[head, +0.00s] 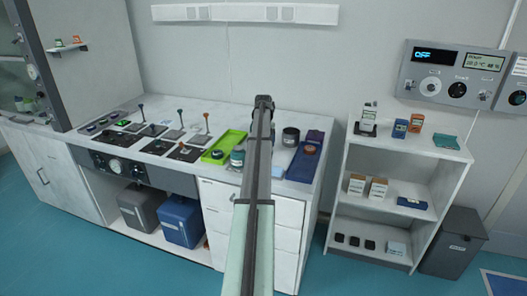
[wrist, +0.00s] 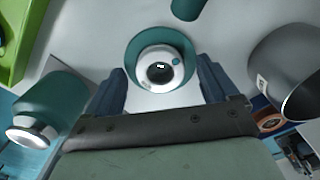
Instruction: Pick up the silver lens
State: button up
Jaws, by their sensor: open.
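A round silver-white piece with a dark glassy centre, which looks like the silver lens (wrist: 150,75), stands in the wrist view with a teal ring around it. My gripper (wrist: 160,68) is open, its two dark fingers apart on the left and right of this piece. I cannot tell whether either finger touches it. In the head view my arm covers this part of the bench, and neither the lens nor the fingers can be made out there.
A teal jar with a silver end (wrist: 45,115) is close at left in the wrist view, and a dark grey cylinder (wrist: 290,70) close at right. The bench holds a green tray (head: 222,147) and a blue tray (head: 304,160). A white shelf (head: 338,185) stands right.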

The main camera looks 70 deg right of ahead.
jog(key=shift+f, duration=0.3)
jog(key=shift+r, duration=0.1)
jog(key=c, duration=1.3)
